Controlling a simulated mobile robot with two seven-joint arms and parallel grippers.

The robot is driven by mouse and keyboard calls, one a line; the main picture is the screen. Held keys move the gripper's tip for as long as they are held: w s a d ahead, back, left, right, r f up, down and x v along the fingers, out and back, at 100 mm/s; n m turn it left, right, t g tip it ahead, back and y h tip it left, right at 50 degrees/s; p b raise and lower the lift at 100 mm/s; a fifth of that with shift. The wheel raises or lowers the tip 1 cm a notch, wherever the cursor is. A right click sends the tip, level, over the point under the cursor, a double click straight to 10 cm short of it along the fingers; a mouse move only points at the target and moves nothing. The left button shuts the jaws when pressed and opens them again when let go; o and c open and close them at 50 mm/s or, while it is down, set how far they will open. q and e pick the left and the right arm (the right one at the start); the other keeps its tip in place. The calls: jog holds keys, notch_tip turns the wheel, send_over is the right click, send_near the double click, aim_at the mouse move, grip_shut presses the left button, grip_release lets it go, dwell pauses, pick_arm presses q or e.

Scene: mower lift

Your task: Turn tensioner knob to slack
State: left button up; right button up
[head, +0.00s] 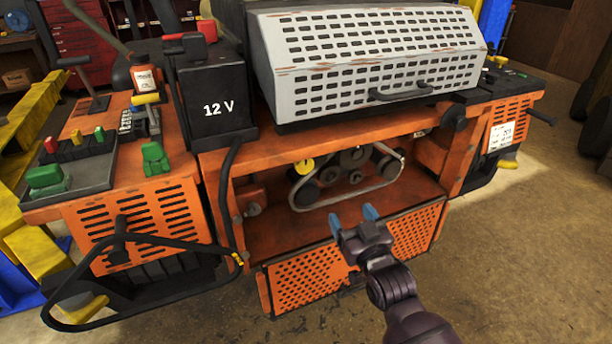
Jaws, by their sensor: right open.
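A yellow knob (304,167), which looks like the tensioner knob, sits at the upper left of the belt drive inside the orange machine's open bay. A grey belt (330,203) runs around several dark pulleys beside it. Which way the knob is turned is too small to tell. My right gripper (354,217) has blue fingertips spread apart and is empty. It shows in front of the bay, below and to the right of the knob, apart from it. My left gripper is out of view.
An orange perforated panel (305,277) hangs open below the bay. A black 12 V battery (216,100) stands left of the bay, and a white perforated cover (370,55) is above it. A black hose (226,190) runs down the left side.

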aim_at(306, 168)
jog(key=w+a+r+y, duration=0.1)
jog(key=w+a, duration=0.2)
jog(key=w+a+r+t+y+b, duration=0.1)
jog(key=w+a, duration=0.2)
jog(key=w+a+r+t+y+b, duration=0.1)
jog(key=w+a+r, duration=0.1)
jog(key=w+a, duration=0.1)
jog(key=shift+w+a+n, duration=0.15)
jog(key=shift+w+n, duration=0.05)
jog(key=shift+n, duration=0.2)
jog(key=shift+x, duration=1.1)
jog(key=shift+s+r, duration=0.1)
jog(key=c, duration=1.3)
jog(key=shift+o, duration=0.2)
